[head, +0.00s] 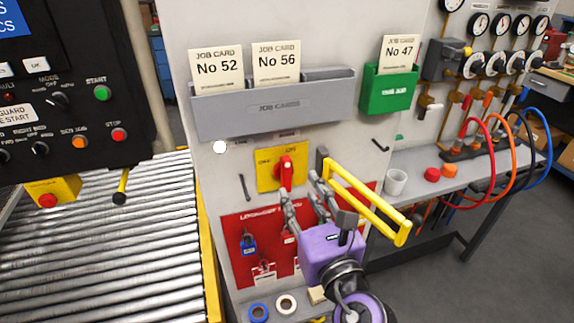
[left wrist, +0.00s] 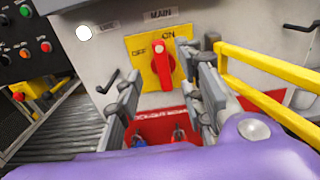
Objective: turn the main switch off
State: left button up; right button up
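The main switch is a red rotary handle (head: 286,170) on a yellow plate (head: 265,182) on the grey panel. In the left wrist view the handle (left wrist: 163,66) stands about upright, toward the ON mark at the top; OFF is at the upper left. My left gripper (head: 301,186) is purple with grey fingers and is in front of the switch, slightly below and to its right in the head view. Its fingers are spread, with the handle showing between them in the left wrist view. I cannot tell whether they touch it. My right gripper is not in view.
A yellow guard rail (head: 372,208) juts out just right of my left gripper. Below the switch is a red lockout board (head: 232,224) with padlocks. A job card holder (head: 225,115) hangs above. A roller conveyor (head: 110,255) lies left, a side shelf (head: 445,165) right.

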aim_at(287, 170)
pick_arm(q)
jog(key=x, duration=0.6)
jog(key=shift+w, duration=0.3)
jog(key=shift+w+a, duration=0.25)
jog(key=shift+w, duration=0.25)
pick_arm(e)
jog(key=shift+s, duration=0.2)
